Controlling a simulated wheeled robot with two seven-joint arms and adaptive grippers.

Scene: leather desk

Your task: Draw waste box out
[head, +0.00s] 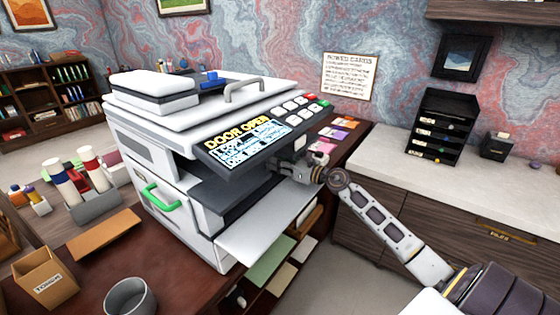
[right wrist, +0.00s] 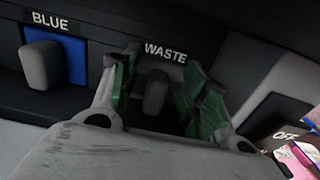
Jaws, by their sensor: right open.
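The white printer (head: 150,150) stands on the desk with its front door (head: 270,235) folded down. Its screen (head: 245,143) reads "DOOR OPEN". The waste box shows in the right wrist view as a grey handle (right wrist: 156,92) under a "WASTE" label in a dark recess; the rest of it is hidden inside the printer. My right gripper (head: 284,168) reaches into the front opening from the right. In the right wrist view its two green-padded fingers are apart, one on each side of the waste handle. I cannot tell whether they touch it. My left gripper is out of view.
A grey handle (right wrist: 40,65) on a blue panel, labelled "BLUE", sits left of the waste slot. An "OFF" label (right wrist: 285,135) is to the right. A toner box (head: 45,278), a grey cup (head: 130,298) and several cartridges stand left of the printer.

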